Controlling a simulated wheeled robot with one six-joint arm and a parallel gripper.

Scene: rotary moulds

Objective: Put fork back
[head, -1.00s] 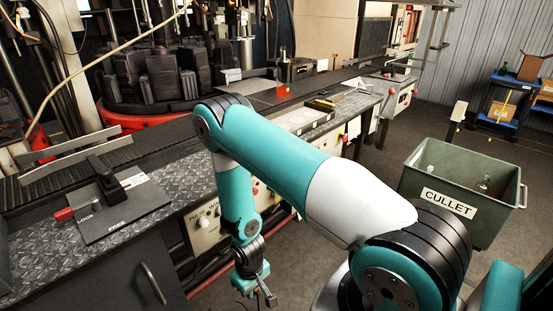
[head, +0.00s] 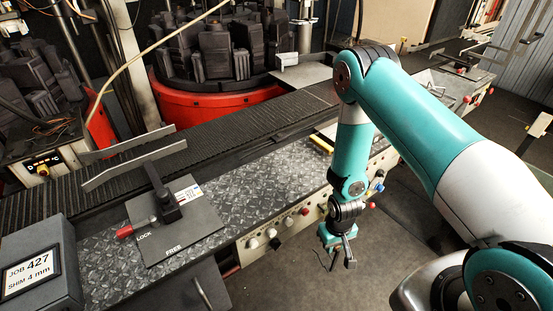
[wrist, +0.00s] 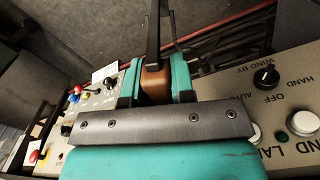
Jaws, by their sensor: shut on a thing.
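My gripper (head: 337,240) hangs low in front of the bench, beside its control panel, in the head view. In the wrist view its teal jaws (wrist: 157,82) are shut on a brown handle with a dark shaft, which I take to be the fork (wrist: 154,45). The shaft runs away from the jaws toward the top of the picture. In the head view only a small dark part shows at the jaws, and the fork's full shape cannot be made out.
A plate marked LOCK and FREE (head: 172,245), with a red-handled lever (head: 133,230), lies on the bench (head: 265,185). A JOB 427 display (head: 30,273) stands at left. A conveyor (head: 225,140) and red-based rotary mould machine (head: 225,100) lie behind. Floor right of my gripper looks clear.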

